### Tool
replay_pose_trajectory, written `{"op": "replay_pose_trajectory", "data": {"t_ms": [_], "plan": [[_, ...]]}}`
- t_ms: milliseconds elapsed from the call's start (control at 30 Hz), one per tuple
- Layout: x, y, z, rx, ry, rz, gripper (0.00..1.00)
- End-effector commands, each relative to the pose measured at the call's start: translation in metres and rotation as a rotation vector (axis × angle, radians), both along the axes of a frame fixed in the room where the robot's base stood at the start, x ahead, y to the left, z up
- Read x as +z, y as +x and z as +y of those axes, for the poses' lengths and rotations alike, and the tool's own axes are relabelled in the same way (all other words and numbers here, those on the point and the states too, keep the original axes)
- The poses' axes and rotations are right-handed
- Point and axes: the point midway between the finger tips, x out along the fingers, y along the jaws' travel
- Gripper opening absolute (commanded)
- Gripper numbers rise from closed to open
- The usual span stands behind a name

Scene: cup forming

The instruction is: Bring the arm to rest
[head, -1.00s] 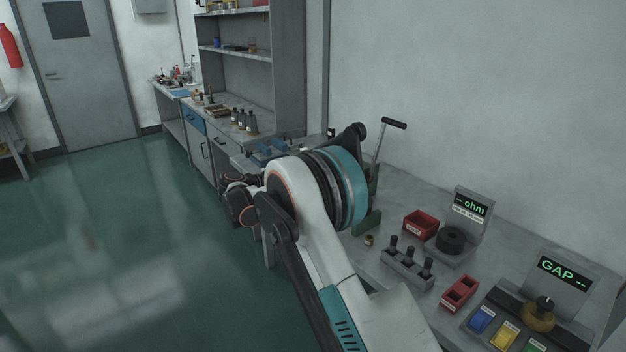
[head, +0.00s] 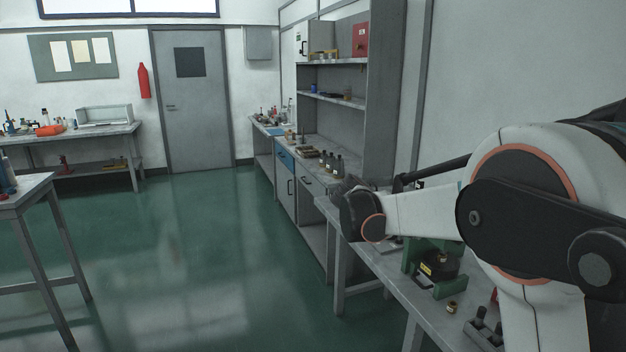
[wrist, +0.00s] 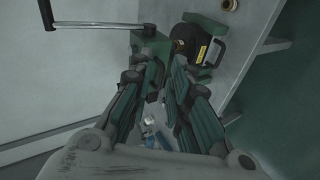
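My arm (head: 510,205) fills the right of the head view, folded above the bench, with one link reaching left. My gripper (wrist: 166,78) shows in the wrist view, its two dark green-padded fingers apart with an empty gap between them. I cannot make it out clearly in the head view. Below it in the wrist view is a green press (wrist: 152,47) with a long lever (wrist: 95,25). A black round part with a yellow label (wrist: 188,45) sits beside it. The press base also shows in the head view (head: 418,250), partly hidden by my arm.
The bench (head: 385,268) runs along the right, with a small brass cup (head: 452,307) and a dark peg holder (head: 484,333) on it. Shelving (head: 335,97) stands behind. A grey table (head: 30,192) is at left. The green floor (head: 190,250) between is clear.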

Motion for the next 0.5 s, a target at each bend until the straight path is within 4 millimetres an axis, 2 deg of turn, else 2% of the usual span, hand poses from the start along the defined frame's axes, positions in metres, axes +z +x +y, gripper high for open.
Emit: {"op": "replay_pose_trajectory", "data": {"t_ms": [33,200,500], "plan": [[0.007,-0.016,-0.002,0.004,0.035,-0.002,0.17],[0.019,-0.064,-0.004,0.015,0.162,-0.014,0.17],[0.028,-0.156,0.003,0.031,0.387,-0.052,0.17]]}}
